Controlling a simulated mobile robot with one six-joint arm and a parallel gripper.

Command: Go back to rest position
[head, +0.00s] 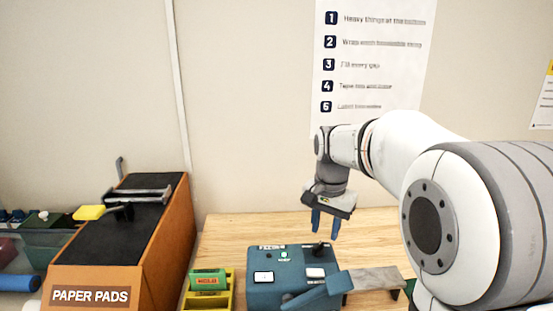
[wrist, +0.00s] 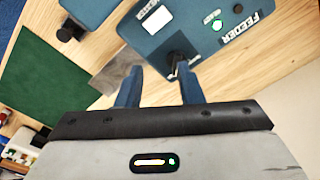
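My gripper (head: 325,222) hangs from my arm with its blue fingers pointing down, above the right back part of the blue feeder box. In the wrist view my gripper (wrist: 162,88) shows two blue fingers spread apart, with nothing held between them. The feeder box (head: 262,292) stands on the wooden table and has white buttons, a green light and a black lever (head: 318,248) on its top. In the wrist view the feeder box (wrist: 190,28) lies beyond the fingertips, and the black lever (wrist: 178,62) shows between and beyond them.
A yellow bin (head: 222,300) with a green item stands left of the feeder box. An orange paper-pad dispenser (head: 165,235) stands further left. A grey plate (head: 375,281) is to the right. A green mat (wrist: 45,78) shows in the wrist view. The wall is behind.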

